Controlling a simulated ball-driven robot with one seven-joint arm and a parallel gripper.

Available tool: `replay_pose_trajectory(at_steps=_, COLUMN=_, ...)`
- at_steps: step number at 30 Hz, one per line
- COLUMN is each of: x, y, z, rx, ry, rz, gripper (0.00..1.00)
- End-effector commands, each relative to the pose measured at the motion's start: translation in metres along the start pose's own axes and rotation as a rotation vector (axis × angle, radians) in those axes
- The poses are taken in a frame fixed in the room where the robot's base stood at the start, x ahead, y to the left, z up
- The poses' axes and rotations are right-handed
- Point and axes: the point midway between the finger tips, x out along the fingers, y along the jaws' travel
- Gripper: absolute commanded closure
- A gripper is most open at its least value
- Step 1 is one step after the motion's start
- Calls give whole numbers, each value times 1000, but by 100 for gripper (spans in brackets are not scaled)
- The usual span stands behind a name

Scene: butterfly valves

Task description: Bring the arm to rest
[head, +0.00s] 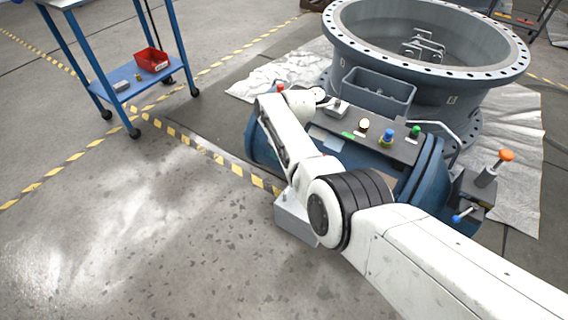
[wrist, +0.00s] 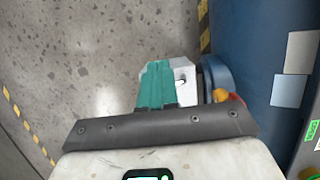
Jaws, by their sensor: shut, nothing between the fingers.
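In the wrist view my gripper (wrist: 157,68) shows as teal fingers pressed together, shut and empty. Beyond them lie the grey floor and a white block (wrist: 184,75), which appears apart from the fingers. In the head view my white arm comes in from the lower right, bends at a black-ringed joint and folds up to the blue valve body (head: 262,150). My gripper cannot be made out there.
A large flanged ring (head: 345,50) stands behind. A blue cart (head: 130,73) stands upper left. The lower-left floor is clear.

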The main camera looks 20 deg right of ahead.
Motion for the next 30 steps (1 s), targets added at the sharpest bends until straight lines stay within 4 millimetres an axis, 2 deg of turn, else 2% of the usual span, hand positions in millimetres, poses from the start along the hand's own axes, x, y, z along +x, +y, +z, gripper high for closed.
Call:
replay_pose_trajectory(at_steps=6, x=-11, y=0, z=14, rx=0, ry=0, rz=0, gripper=100)
replay_pose_trajectory(at_steps=12, x=-12, y=0, z=15, rx=1, ry=1, rz=0, gripper=100)
replay_pose_trajectory(at_steps=14, x=-9, y=-1, z=9, rx=-18, ry=5, rz=-2, gripper=100)
replay_pose_trajectory(at_steps=17, x=1, y=-3, z=-12, rx=-104, ry=21, rz=-11, gripper=100)
replay_pose_trajectory(at_steps=20, x=15, y=-4, z=-48, rx=-260, ry=48, rz=-23, gripper=100)
replay_pose_trajectory(at_steps=25, x=30, y=5, z=-119, rx=-590, ry=104, rz=-29, gripper=100)
replay_pose_trajectory(at_steps=30, x=33, y=27, z=-189, rx=-929, ry=159, rz=-10, gripper=100)
